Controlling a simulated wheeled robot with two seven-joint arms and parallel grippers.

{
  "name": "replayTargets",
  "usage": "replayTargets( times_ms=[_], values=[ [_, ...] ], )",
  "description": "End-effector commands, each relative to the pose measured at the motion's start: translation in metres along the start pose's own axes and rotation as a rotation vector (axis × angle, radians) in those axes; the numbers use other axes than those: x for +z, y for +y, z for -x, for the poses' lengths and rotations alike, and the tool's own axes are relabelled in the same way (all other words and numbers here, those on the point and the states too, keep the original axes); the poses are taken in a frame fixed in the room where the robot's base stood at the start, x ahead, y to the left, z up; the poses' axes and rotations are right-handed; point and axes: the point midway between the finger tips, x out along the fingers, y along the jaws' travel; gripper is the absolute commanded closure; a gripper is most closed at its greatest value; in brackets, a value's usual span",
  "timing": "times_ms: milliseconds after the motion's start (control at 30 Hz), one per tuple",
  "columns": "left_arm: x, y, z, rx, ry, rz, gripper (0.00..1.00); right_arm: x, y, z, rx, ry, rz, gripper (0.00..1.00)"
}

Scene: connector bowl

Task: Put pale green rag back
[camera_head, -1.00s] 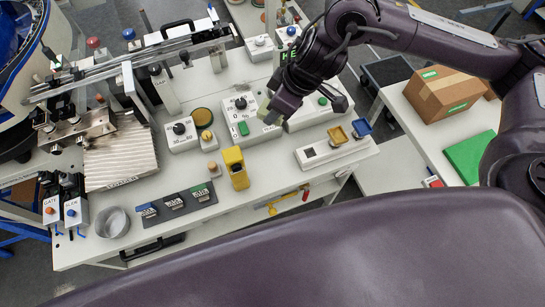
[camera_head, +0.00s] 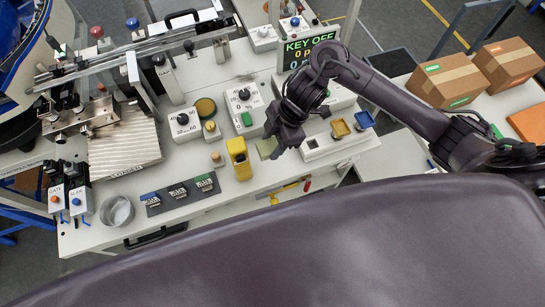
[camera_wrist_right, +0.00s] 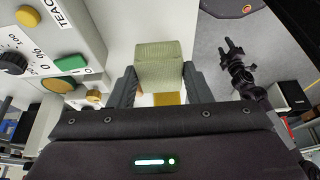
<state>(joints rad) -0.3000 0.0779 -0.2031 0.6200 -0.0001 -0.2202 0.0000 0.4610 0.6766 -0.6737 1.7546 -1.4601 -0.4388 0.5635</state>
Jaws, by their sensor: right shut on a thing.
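The pale green rag (camera_head: 267,148) shows in the head view just left of the tip of my right gripper (camera_head: 275,147). In the right wrist view the rag (camera_wrist_right: 160,62) is a folded pale green block between the two dark fingers of my right gripper (camera_wrist_right: 158,80), which is shut on it. The rag is over the white bench (camera_head: 225,215), between the yellow holder (camera_head: 238,158) and the white box with two coloured trays (camera_head: 325,146). I cannot tell whether it touches the bench.
A dial box with a green button (camera_head: 246,118) stands behind the rag. A "KEY OFF" display (camera_head: 310,48) stands behind my right arm. Labelled dark blocks (camera_head: 180,195) and a round metal bowl (camera_head: 117,210) are at the front left. Cardboard boxes (camera_head: 446,80) sit on the right.

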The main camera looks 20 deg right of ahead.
Motion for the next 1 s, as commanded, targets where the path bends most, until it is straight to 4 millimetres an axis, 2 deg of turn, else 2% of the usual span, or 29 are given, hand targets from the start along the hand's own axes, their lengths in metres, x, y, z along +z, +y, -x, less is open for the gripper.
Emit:
replayTargets(
  times_ms=[33,100,367,600,1000],
  values=[
    [0.0,0.0,-0.002,0.0,0.0,0.0,0.53,0.005,-0.001,-0.012,-0.004,0.002,-0.005,0.8],
    [0.0,0.0,-0.001,0.0,0.0,0.0,0.53,0.01,-0.001,-0.024,-0.004,0.0,-0.003,0.8],
    [0.0,-0.001,-0.001,-0.001,0.0,0.002,0.53,0.019,-0.001,-0.047,-0.002,0.0,-0.001,0.8],
    [0.0,-0.002,-0.001,-0.002,0.0,0.004,0.53,0.032,0.0,-0.077,-0.001,0.0,-0.001,0.8],
    [0.001,-0.003,-0.003,-0.003,0.0,0.004,0.53,0.034,0.001,-0.082,0.001,-0.001,0.001,0.8]
  ],
)
